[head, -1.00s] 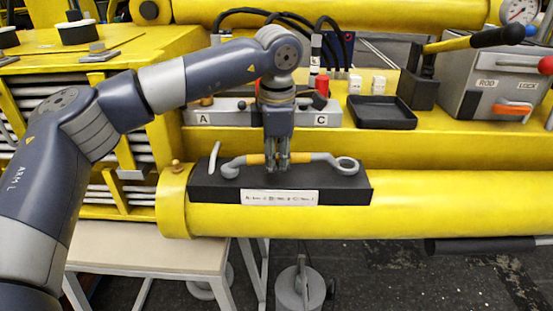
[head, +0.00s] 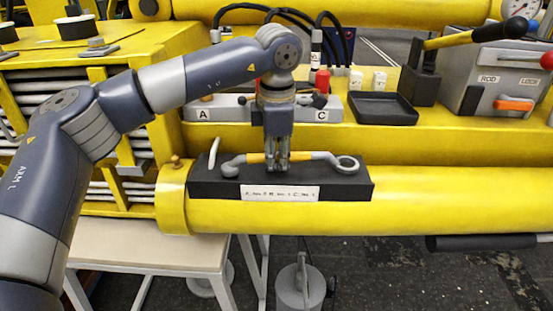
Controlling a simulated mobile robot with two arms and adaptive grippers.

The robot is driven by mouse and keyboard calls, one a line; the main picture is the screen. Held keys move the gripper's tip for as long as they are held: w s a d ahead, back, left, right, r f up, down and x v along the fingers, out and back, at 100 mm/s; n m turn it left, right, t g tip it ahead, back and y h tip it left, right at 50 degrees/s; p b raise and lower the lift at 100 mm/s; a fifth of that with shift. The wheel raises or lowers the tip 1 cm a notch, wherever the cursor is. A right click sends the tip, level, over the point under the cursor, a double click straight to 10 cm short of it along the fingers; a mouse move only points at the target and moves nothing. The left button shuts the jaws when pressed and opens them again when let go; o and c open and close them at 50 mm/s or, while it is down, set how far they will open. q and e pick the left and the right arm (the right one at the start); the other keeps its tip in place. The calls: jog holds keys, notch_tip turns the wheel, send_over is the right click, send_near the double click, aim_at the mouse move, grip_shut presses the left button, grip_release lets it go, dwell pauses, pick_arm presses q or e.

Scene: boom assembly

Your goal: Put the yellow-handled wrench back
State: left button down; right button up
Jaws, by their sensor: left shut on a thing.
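The yellow-handled wrench (head: 325,157) lies lengthwise along the top of a black holder block (head: 365,184) with a white label on its front. Its ring end is at the right and its other head at the left; a yellow band shows beside the fingers. My left gripper (head: 276,163) points straight down and is shut on the wrench near its middle. The fingers hide part of the handle. I cannot tell whether the wrench touches the block all along. My right gripper is not in view.
A grey valve block (head: 232,108) marked A and C, with hoses, stands behind my gripper. A black tray (head: 382,108) and a grey lever box (head: 490,85) are at the right. The yellow boom tube (head: 440,200) carries the holder block. A white-topped table (head: 140,248) stands below left.

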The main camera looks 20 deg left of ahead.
pick_arm(q)
jog(key=shift+f, duration=0.25)
jog(key=c, duration=1.4)
grip_release()
